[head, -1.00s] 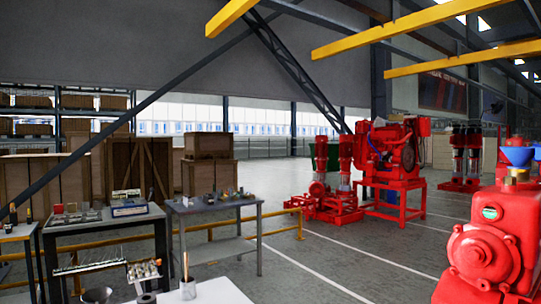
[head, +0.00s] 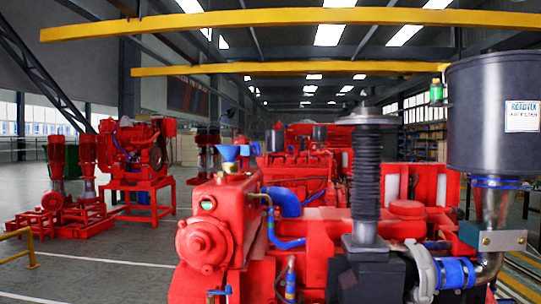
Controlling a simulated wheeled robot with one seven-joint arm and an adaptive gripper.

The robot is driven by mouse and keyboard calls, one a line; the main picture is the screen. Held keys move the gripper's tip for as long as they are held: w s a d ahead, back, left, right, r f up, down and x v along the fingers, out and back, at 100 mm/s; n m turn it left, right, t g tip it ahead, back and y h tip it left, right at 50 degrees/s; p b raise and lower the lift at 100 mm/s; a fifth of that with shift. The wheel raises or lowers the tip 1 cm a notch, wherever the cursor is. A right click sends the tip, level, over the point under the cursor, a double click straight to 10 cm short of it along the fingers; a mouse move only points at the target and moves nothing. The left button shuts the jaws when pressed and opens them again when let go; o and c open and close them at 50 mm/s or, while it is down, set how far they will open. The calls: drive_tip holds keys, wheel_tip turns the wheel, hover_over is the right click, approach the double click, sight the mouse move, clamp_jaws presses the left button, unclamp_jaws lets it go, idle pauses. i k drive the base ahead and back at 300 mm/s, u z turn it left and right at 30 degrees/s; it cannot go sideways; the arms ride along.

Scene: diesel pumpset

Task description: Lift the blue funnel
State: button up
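The blue funnel (head: 229,153) stands upright on top of the red block (head: 205,228) at the near left end of the pumpset, left of the picture's middle. Its wide mouth faces up, and its lower end meets the top of the block. Nothing is touching it from above. My gripper is not in the head view, so its state and its distance from the funnel do not show.
A black ribbed column (head: 366,178) and a large dark air filter canister (head: 493,118) rise to the right of the funnel. Open grey floor (head: 95,270) lies to the left, with another red pumpset (head: 140,150) beyond.

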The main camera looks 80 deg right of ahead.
sight(230, 153)
drive_tip(key=z, duration=2.5)
drive_tip(key=k, duration=0.5)
drive_tip(key=u, duration=1.6)
drive_tip(key=i, duration=0.9)
drive_tip(key=z, duration=2.1)
